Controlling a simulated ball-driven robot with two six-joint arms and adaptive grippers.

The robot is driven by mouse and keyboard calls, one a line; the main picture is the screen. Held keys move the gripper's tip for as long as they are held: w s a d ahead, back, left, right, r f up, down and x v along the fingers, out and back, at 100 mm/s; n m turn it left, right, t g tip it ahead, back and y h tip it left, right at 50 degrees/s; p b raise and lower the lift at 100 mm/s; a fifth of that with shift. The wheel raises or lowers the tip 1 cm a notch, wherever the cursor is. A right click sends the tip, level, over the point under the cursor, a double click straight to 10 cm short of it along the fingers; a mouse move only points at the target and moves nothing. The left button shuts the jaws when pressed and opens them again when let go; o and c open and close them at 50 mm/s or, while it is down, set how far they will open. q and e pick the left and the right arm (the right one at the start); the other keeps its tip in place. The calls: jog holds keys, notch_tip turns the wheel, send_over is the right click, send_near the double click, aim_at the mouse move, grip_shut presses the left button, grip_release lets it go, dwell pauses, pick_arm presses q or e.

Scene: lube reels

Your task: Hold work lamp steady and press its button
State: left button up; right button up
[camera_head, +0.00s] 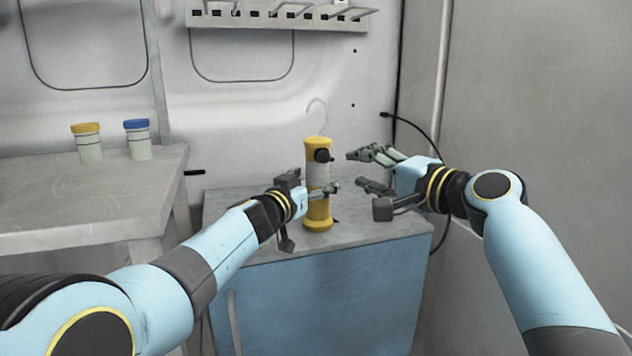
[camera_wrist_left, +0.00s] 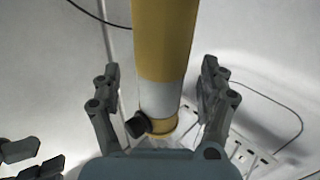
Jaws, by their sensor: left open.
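The work lamp (camera_head: 318,212) stands upright on the blue cabinet, with yellow ends, a white middle, a wire hook on top and a black button (camera_head: 322,155) near its upper end. My left gripper (camera_head: 313,187) is open around the lamp's middle. In the left wrist view the lamp (camera_wrist_left: 165,50) passes between the spread fingers, with gaps on both sides, and the black button (camera_wrist_left: 137,125) shows low down. My right gripper (camera_head: 362,170) is open and empty, just right of the lamp and apart from it. Its fingers also show in the left wrist view (camera_wrist_left: 30,158).
A grey table (camera_head: 80,215) at left holds a yellow-lidded jar (camera_head: 88,150) and a blue-lidded jar (camera_head: 138,145). A rack (camera_head: 280,20) hangs on the back wall. A black cable runs behind my right gripper.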

pick_arm(q)
jog(key=shift+x, duration=0.75)
grip_shut()
pick_arm(e)
grip_shut()
dwell(1.0)
dwell(0.4)
